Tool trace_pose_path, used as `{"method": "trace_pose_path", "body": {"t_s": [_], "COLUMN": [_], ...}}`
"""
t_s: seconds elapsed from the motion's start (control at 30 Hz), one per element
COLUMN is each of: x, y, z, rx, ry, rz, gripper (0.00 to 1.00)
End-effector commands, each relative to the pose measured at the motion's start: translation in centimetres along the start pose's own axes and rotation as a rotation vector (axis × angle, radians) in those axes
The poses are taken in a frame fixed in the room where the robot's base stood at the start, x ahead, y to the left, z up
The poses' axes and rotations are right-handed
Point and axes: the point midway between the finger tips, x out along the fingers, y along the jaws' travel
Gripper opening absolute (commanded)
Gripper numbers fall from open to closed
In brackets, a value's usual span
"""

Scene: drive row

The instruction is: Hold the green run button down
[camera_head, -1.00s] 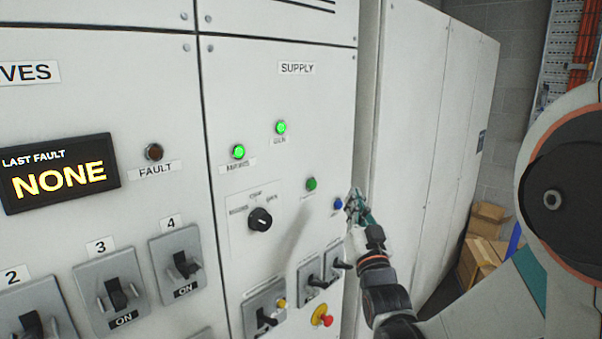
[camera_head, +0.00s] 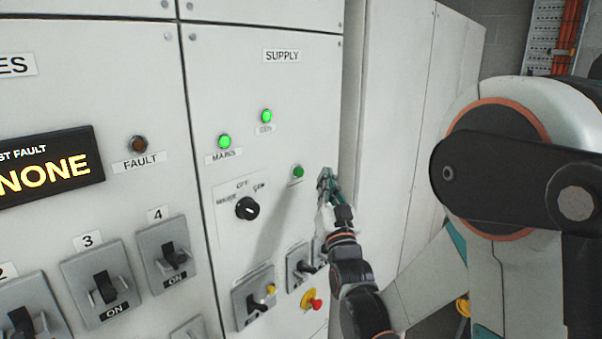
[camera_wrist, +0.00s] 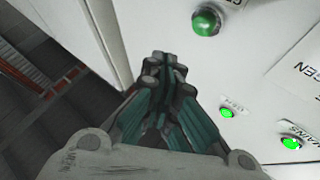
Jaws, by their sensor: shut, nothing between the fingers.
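The green button (camera_head: 299,172) is a dark, unlit round button on the right side of the SUPPLY panel, with a small label below it. It also shows in the wrist view (camera_wrist: 206,22), large, at the top. My gripper (camera_head: 325,176) is just right of the button in the head view. Its teal and grey fingers are shut and empty. In the wrist view the fingertips (camera_wrist: 169,66) are below and left of the button, with a visible gap. The button's label is too small to read.
Lit green lamps MAINS (camera_head: 224,142) and GEN (camera_head: 266,116) are up and left of the button. A rotary selector (camera_head: 247,208) is at left. Lever switches (camera_head: 254,302) and a red-and-yellow knob (camera_head: 312,299) are below. Tall plain cabinets (camera_head: 400,120) stand at right.

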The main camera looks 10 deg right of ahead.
Motion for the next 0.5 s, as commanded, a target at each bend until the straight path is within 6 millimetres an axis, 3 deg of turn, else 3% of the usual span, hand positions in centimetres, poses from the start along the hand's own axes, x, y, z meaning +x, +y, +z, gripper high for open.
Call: {"method": "trace_pose_path", "body": {"t_s": [0.2, 0.5], "x": [1.8, 3.0], "y": [-1.4, -2.2], "z": [1.4, 2.2], "rx": [0.001, -0.001], "ry": [0.0, 0.0], "rz": [-0.001, 0.0], "gripper": [0.0, 0.0]}}
